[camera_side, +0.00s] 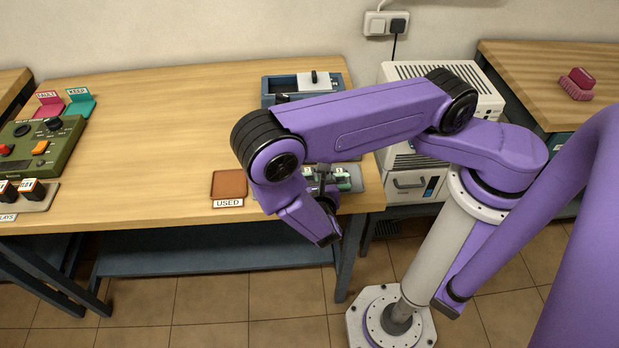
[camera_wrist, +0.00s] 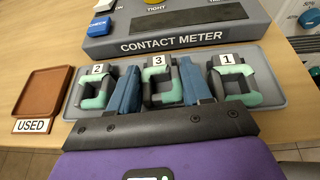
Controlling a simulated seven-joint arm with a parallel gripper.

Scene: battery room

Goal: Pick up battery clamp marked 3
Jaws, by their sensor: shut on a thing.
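The battery clamp marked 3 (camera_wrist: 161,92) is green and dark grey and stands in the middle of a grey tray (camera_wrist: 273,82) in the wrist view. My gripper (camera_wrist: 160,80) has its two blue fingers shut on this clamp, one on each side. I cannot tell whether the clamp is clear of the tray. Clamp 2 (camera_wrist: 95,90) stands to its left and clamp 1 (camera_wrist: 236,85) to its right, both in the tray. In the side view my arm hides most of the tray and the fingers.
The contact meter (camera_wrist: 180,35) stands just behind the tray. A brown tray (camera_wrist: 45,92) with a USED label (camera_wrist: 32,126) lies to the left. In the side view a green device (camera_side: 42,145) stands at the far left, and the middle of the wooden table (camera_side: 160,130) is clear.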

